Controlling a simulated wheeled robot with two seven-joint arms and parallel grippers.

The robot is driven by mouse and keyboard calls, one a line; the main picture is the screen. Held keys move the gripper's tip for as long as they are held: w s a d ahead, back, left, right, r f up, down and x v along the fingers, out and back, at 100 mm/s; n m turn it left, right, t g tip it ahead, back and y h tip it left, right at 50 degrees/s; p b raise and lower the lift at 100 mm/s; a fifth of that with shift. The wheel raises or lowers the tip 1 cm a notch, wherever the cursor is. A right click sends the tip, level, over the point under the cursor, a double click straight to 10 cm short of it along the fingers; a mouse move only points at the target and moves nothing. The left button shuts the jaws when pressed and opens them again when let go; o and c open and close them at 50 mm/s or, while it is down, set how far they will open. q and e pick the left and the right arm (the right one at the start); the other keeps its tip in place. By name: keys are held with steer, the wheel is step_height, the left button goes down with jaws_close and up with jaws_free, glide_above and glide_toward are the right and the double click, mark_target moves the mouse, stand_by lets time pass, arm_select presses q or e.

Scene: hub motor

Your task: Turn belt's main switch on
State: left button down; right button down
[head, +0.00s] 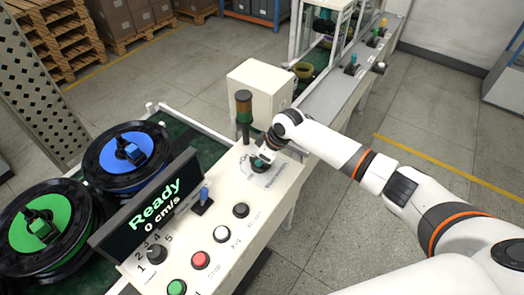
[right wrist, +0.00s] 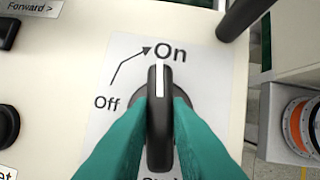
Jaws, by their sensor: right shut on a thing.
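The main switch (right wrist: 160,105) is a black rotary knob on a white label with the words Off and On. Its white pointer line points straight up in the right wrist view, at the On mark. My right gripper (right wrist: 160,135) has its teal fingers on both sides of the knob and is shut on it. In the head view, my right gripper (head: 262,160) reaches down to the far end of the white control panel (head: 225,240) and mostly hides the switch. My left gripper is not in view.
A tilted display (head: 150,208) reads "Ready" and "0 cm/s". A blue-handled lever (head: 204,196), red button (head: 200,258), green button (head: 177,287), and black and white knobs sit on the panel. A signal tower (head: 244,110) stands close behind my right gripper.

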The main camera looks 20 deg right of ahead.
steer(key=shift+r+m+t+p, duration=0.1)
steer(key=shift+m+t+p, duration=0.2)
steer(key=shift+m+p, duration=0.65)
steer(key=c, duration=1.4)
jaws_free()
steer(key=shift+o, duration=0.2)
steer(key=shift+h, duration=0.3)
steer(key=b+v, duration=0.3)
steer(key=v, duration=0.9)
